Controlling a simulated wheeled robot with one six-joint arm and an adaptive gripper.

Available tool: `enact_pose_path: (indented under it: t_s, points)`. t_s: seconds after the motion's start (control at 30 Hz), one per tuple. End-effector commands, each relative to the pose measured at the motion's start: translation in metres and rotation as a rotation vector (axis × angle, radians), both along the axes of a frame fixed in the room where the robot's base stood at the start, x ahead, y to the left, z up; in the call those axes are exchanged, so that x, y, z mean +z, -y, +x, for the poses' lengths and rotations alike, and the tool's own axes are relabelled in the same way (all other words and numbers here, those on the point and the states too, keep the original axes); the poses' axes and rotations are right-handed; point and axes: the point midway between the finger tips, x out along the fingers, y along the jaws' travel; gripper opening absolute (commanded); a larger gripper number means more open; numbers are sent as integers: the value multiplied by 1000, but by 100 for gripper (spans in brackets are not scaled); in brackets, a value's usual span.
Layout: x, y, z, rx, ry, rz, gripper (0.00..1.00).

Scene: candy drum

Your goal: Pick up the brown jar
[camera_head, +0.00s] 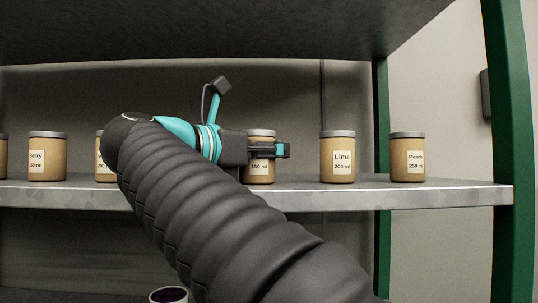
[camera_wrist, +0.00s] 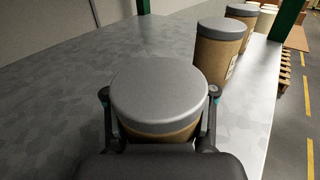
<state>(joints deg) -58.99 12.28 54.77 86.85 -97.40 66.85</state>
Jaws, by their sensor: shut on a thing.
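A brown jar (camera_head: 260,174) with a grey lid stands on the shelf, its label partly covered; "150 ml" can be read. My gripper (camera_head: 268,150) reaches across its front from the left in the head view. In the wrist view the same jar (camera_wrist: 158,92) sits between the two fingers of my gripper (camera_wrist: 158,104), one on each side. The gripper is shut on this jar. The jar looks upright, and its base appears level with the neighbouring jars. The lower part of the jar is hidden in the wrist view.
Similar brown jars stand along the shelf (camera_head: 440,195): a Lime jar (camera_head: 338,160) and a Peach jar (camera_head: 407,160) to the right, others to the left. A green post (camera_head: 510,140) stands at the right. An upper shelf hangs overhead. A dark-topped container (camera_head: 168,295) is below.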

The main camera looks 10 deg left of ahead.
Motion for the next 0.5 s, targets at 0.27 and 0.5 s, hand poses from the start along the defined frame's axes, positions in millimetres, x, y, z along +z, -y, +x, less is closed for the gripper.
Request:
enact_pose_path:
  t_s: [0.27,0.5]
  points:
    - [15,0,0,0,2,2,0]
    - [46,6,-2,-1,3,4,0]
